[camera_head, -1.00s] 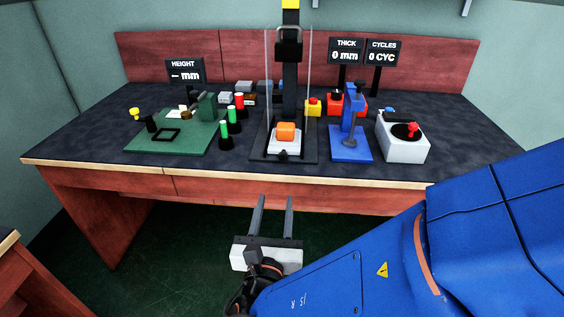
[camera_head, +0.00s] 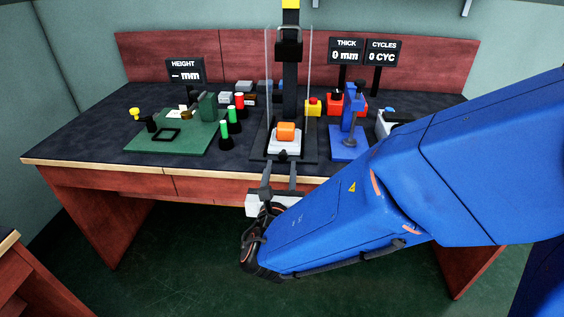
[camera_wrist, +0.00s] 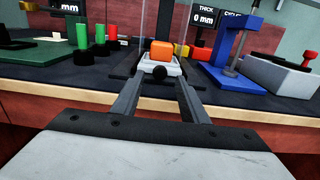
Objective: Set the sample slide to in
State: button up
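The sample slide (camera_head: 284,147) is a pale block with a dark round knob at its front, low in the middle press, and an orange block (camera_head: 286,131) sits on top. In the wrist view the slide (camera_wrist: 148,67) and its black knob (camera_wrist: 159,75) lie straight ahead, between the fingers in the picture. The orange block (camera_wrist: 161,52) also shows there. My gripper (camera_head: 279,164) is open and empty at the bench's front edge, in front of the slide. I cannot tell the exact gap to the knob.
A green fixture board (camera_head: 180,145) stands at left, with green-topped posts (camera_head: 233,116) between it and the press. A blue stand (camera_head: 350,143) is at right. Clear guard panels (camera_head: 308,75) flank the press column. The displays read THICK 0 mm and CYCLES 0.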

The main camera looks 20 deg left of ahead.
aim_at(283, 157)
jog(key=shift+x, duration=1.85)
grip_shut()
